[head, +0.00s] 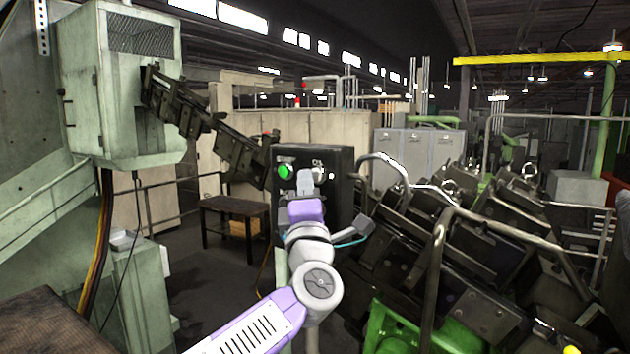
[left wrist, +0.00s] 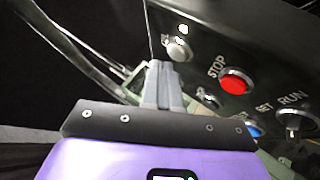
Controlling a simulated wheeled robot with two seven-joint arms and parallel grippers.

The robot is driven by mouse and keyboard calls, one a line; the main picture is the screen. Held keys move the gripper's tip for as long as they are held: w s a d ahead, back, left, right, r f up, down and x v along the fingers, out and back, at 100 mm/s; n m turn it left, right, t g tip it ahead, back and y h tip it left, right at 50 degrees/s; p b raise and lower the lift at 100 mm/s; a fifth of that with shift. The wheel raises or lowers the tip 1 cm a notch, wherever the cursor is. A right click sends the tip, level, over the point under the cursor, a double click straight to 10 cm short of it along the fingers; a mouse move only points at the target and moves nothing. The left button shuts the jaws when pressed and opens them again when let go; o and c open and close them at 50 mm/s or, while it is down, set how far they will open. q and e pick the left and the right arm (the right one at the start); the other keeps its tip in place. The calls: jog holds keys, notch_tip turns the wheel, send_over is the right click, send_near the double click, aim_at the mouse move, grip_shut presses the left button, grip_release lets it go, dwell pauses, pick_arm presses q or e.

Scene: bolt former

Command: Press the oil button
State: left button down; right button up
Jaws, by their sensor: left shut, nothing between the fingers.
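The dark control box (head: 345,190) stands mid-scene, with a lit green button (head: 285,171) and a pale knob (head: 320,172) on its face. The left wrist view shows the panel (left wrist: 235,40) tilted, with a red STOP button (left wrist: 236,81), a blue button (left wrist: 252,129), a RUN switch (left wrist: 296,122) and a pale round button (left wrist: 178,49). No oil label is legible, so I cannot tell which button it is. My left gripper (head: 305,183) is shut and empty in front of the box; its fingers (left wrist: 158,75) hide part of the panel. Contact cannot be told. My right gripper is out of view.
A bent metal rail (head: 437,260) and dark machine parts (head: 480,270) crowd the right. A pale green machine cabinet (head: 120,85) stands at the left. A low dark table (head: 235,207) is behind the arm. Open floor shows left of it.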

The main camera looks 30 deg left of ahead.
pick_arm(q)
jog(key=shift+s, duration=0.15)
jog(key=shift+s+a+b, duration=0.2)
jog(key=shift+s+b, duration=1.05)
jog(key=shift+s, duration=1.25)
